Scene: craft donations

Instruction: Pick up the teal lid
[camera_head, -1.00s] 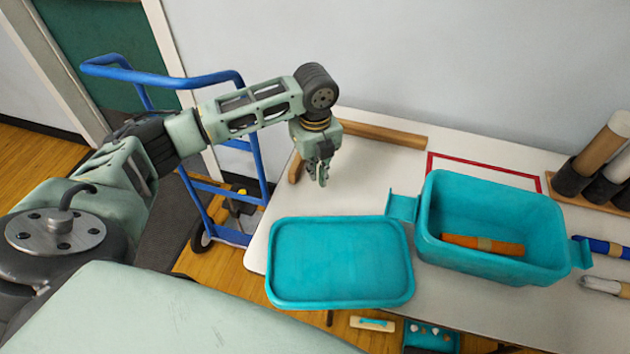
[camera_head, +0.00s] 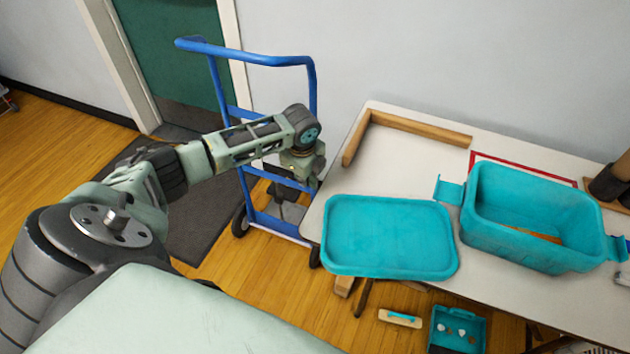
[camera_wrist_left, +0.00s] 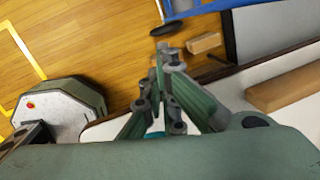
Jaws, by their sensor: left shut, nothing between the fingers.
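The teal lid (camera_head: 390,237) lies flat at the left front corner of the white table, its near side reaching over the front edge in the head view. My left gripper (camera_head: 310,180) is shut and empty, pointing down near the table's left edge, beyond the lid and to its left, apart from it. In the left wrist view the closed fingers (camera_wrist_left: 161,55) point toward the wooden floor. A small bit of teal shows at their base there. My right gripper is in neither view.
A teal bin (camera_head: 530,215) holding an orange item stands right of the lid. A wooden corner rail (camera_head: 420,128) borders the table's back left. A blue hand truck (camera_head: 245,58) stands left of the table. A teal tray (camera_head: 456,328) sits lower, below the front edge.

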